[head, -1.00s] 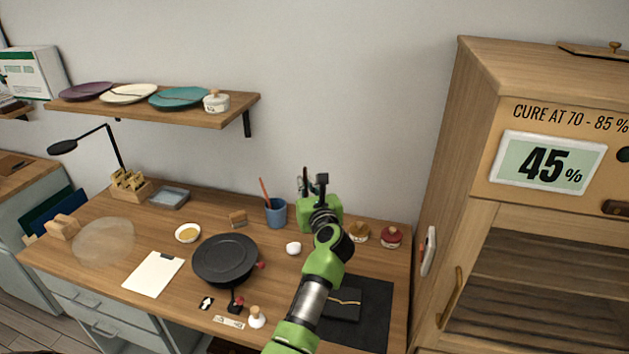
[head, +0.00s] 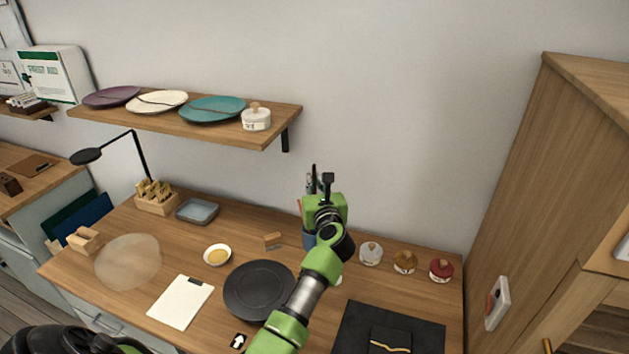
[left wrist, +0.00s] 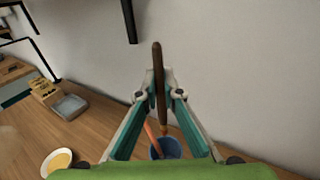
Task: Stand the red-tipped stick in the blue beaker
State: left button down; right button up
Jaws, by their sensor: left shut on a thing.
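My left gripper (head: 319,186) is shut on a dark brown stick (left wrist: 159,75) and holds it roughly upright. The blue beaker (head: 309,238) stands on the desk, partly hidden behind my left arm in the head view. In the left wrist view the beaker (left wrist: 167,148) lies below and beyond the gripper, with a leaning orange-red stick (left wrist: 152,133) in it. I cannot tell whether the held stick's lower end is inside the beaker. My right gripper is out of view.
Three lidded jars, white (head: 371,254), amber (head: 404,262) and red (head: 441,270), stand right of the arm. A dark pan (head: 258,290) and a small yellow-filled dish (head: 217,255) lie left. A wall shelf (head: 180,122) with plates hangs at upper left.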

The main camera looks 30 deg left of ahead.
aim_at(314, 192)
pick_arm(q)
jog(key=shift+w+a+f+b, duration=0.1)
jog(key=shift+a+f+b, duration=0.1)
jog(key=shift+f+b, duration=0.6)
jog(key=shift+d+f+b, duration=0.1)
jog(key=shift+f+b, duration=0.25)
jog(key=shift+f, duration=0.5)
jog(key=shift+f+b, duration=0.6)
jog(key=shift+f, duration=0.05)
notch_tip(314, 192, down, 2)
jog(key=shift+f+b, duration=0.1)
jog(key=shift+b, duration=0.8)
notch_tip(314, 192, down, 3)
jog(key=shift+r+b, duration=0.2)
jog(key=shift+b, duration=1)
jog(key=shift+f+b, duration=0.75)
jog(key=shift+f, duration=0.1)
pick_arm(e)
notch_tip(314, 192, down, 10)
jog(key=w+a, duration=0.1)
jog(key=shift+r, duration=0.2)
